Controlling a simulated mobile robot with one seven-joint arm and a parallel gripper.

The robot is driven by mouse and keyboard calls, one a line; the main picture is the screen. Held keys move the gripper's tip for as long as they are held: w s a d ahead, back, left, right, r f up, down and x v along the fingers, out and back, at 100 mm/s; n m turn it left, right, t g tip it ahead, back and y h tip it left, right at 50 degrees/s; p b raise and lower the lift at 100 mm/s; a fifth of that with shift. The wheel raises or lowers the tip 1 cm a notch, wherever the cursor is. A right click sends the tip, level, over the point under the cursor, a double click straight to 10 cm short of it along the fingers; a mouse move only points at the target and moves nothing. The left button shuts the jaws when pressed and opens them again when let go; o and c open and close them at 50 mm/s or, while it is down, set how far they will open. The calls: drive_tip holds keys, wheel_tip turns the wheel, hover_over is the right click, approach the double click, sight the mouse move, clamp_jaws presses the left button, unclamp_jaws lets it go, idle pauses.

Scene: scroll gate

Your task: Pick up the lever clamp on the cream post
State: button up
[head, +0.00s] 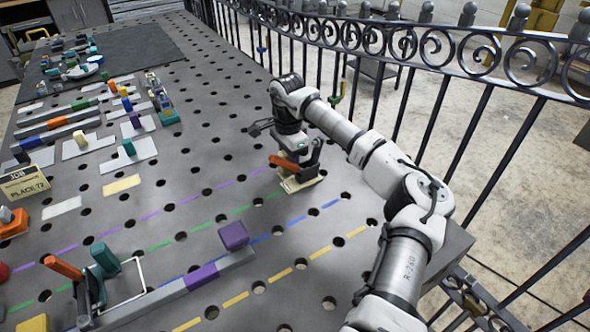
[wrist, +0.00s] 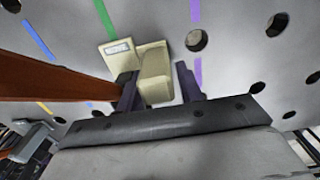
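The cream post (wrist: 154,75) stands on a cream base with a small label (wrist: 117,49) in the wrist view. In the head view its cream base (head: 301,184) shows under my gripper (head: 298,167). The lever clamp shows mainly as an orange lever (wrist: 55,77), large and close at the left of the wrist view. The lever (head: 283,162) also sticks out left of my gripper in the head view. My gripper (wrist: 160,84) has its dark fingers apart, either side of the cream post, with a gap at the right finger. The clamp's body is mostly hidden.
Another orange-levered clamp (head: 64,268) stands at the lower left beside a long grey bar with a purple block (head: 233,235). A scrolled black gate (head: 440,50) borders the table on the right. The perforated table is mostly clear around my gripper.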

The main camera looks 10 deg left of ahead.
clamp_jaws()
drive_tip(key=shift+w+r, duration=0.1)
idle(0.5)
